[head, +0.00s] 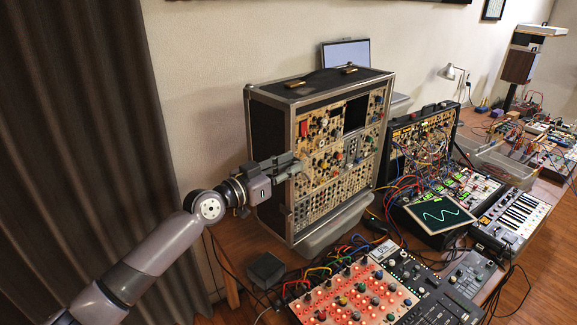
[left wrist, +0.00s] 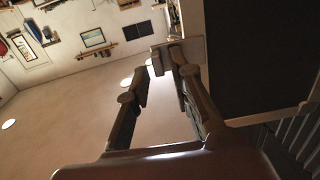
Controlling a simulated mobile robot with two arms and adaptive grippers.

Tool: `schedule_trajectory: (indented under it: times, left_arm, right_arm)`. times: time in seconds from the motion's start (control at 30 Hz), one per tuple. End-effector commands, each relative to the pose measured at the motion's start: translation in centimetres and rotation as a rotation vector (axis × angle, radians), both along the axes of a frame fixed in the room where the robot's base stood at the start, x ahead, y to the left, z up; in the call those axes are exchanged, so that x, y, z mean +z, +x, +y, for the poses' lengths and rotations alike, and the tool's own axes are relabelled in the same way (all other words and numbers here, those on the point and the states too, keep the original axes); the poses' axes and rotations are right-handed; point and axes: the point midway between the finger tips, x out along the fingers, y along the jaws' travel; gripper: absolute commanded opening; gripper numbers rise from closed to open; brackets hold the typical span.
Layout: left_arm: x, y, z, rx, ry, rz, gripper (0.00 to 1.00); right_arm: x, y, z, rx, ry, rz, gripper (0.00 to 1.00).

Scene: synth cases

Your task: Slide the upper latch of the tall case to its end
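The tall case (head: 267,160) stands on the wooden table, a dark box with metal edges and a front full of knobs and jacks. My left gripper (head: 296,167) is at the case's left front edge, about mid-height. In the left wrist view the fingers (left wrist: 158,72) are spread apart. A pale latch-like piece (left wrist: 194,47) on the case edge lies at the fingertips, close to the right-hand finger; I cannot tell whether they touch. In the head view my gripper hides this spot, and I cannot tell how far the latch is slid. My right gripper is not in view.
A red-panelled mixer (head: 352,297), a small dark box (head: 265,270) and cables crowd the table in front. A second synth case (head: 425,140) stands to the right. Left of the case is open room up to the curtain (head: 85,110).

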Motion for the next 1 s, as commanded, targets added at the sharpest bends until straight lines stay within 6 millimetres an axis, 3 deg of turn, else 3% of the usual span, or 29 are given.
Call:
schedule_trajectory:
  times: [0.27,1.0]
  left_arm:
    - [-0.01,-0.01,0.04,0.000,0.000,0.000,0.00]
    - [-0.10,0.02,0.07,0.000,0.000,0.001,0.00]
  right_arm:
    - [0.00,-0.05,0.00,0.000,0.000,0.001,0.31]
    - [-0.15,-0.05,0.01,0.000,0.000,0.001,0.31]
